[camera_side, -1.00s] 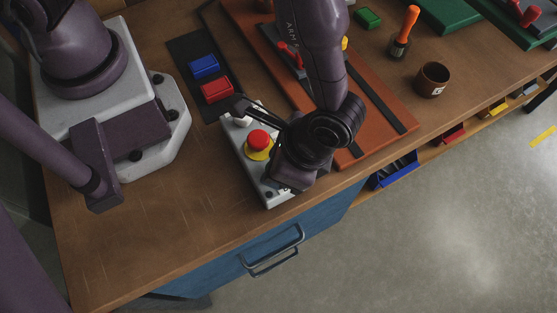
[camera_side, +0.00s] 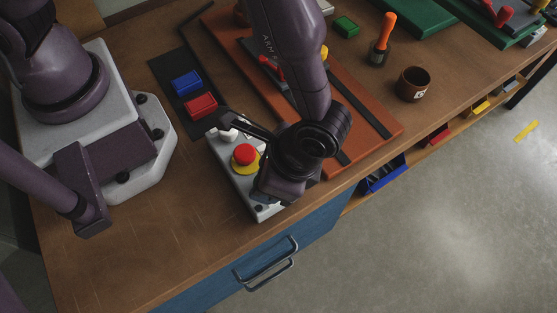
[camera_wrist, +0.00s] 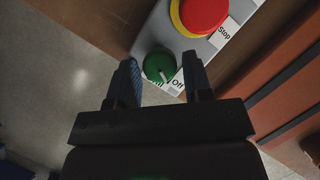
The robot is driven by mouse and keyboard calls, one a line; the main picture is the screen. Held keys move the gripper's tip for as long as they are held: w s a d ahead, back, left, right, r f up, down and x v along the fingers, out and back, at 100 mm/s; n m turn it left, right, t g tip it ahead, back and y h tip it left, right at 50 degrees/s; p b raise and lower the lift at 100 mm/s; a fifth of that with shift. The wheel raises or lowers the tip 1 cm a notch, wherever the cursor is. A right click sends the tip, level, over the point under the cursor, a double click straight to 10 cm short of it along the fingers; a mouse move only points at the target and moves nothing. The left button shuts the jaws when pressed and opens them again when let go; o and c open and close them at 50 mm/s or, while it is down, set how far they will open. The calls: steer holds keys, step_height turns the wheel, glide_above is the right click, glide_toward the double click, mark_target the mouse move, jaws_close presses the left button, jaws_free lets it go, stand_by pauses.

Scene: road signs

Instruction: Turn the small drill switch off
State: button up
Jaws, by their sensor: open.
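The small drill switch is a round green knob (camera_wrist: 159,64) with a white mark, on a light grey control box (camera_wrist: 160,28). A label reading "Off" sits beside it, and another label is partly covered by my gripper. My gripper (camera_wrist: 160,76) is open, with one fingertip on each side of the knob. I cannot tell whether the fingers touch it. In the side view my wrist hides the knob, while part of the box (camera_side: 222,152) shows at the table's front edge.
A red stop button (camera_side: 244,153) on a yellow base and a white knob (camera_side: 228,134) share the box. Blue (camera_side: 186,82) and red (camera_side: 201,105) blocks lie on a dark mat behind. An orange-brown board (camera_side: 375,118) lies right of my gripper.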

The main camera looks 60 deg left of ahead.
steer(key=v, duration=1.2)
steer(key=shift+r, duration=0.25)
steer(key=shift+a, duration=0.1)
steer(key=w+a+r+n+t+h, duration=0.2)
steer(key=w+a+r+n+t, duration=0.15)
steer(key=a+r, duration=1.05)
steer(key=s+a+r+n+t, duration=0.2)
steer(key=s+a, duration=0.1)
steer(key=a, duration=0.4)
steer(key=s+a+r+n+t+h, duration=0.1)
steer(key=s+a+r+n+t, duration=0.1)
steer(key=a, duration=0.5)
steer(key=shift+s+n+t, duration=0.65)
steer(key=shift+s+n, duration=0.2)
steer(key=shift+s, duration=0.2)
steer(key=shift+a, duration=0.15)
